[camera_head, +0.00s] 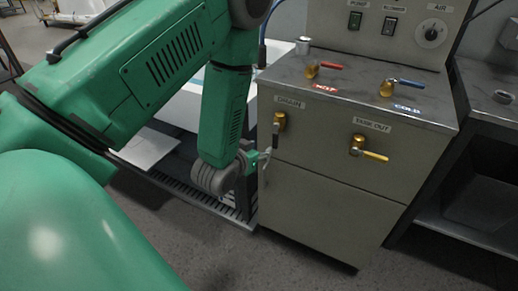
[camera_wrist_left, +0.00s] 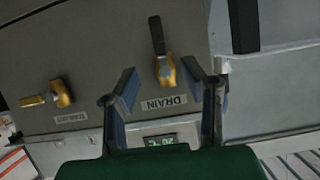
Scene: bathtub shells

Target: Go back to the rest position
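My left gripper (camera_head: 262,160) is at the left edge of the grey control cabinet (camera_head: 325,215), just below the drain valve (camera_head: 279,122). In the left wrist view the gripper (camera_wrist_left: 160,72) has its two fingers spread apart, with nothing between them that I can see held. The brass drain valve (camera_wrist_left: 165,70) with its dark handle (camera_wrist_left: 156,36) shows beyond the fingertips; whether they touch it I cannot tell. In the head view the dark handle (camera_head: 275,138) hangs downward. My right gripper is not in view.
The brass tank-out valve (camera_head: 357,147) has a yellow handle pointing right. A red-handled hot valve (camera_head: 312,70) and a blue-handled cold valve (camera_head: 387,87) stand on the cabinet top. A dark metal bench (camera_head: 490,130) is at right. Grey floor lies in front.

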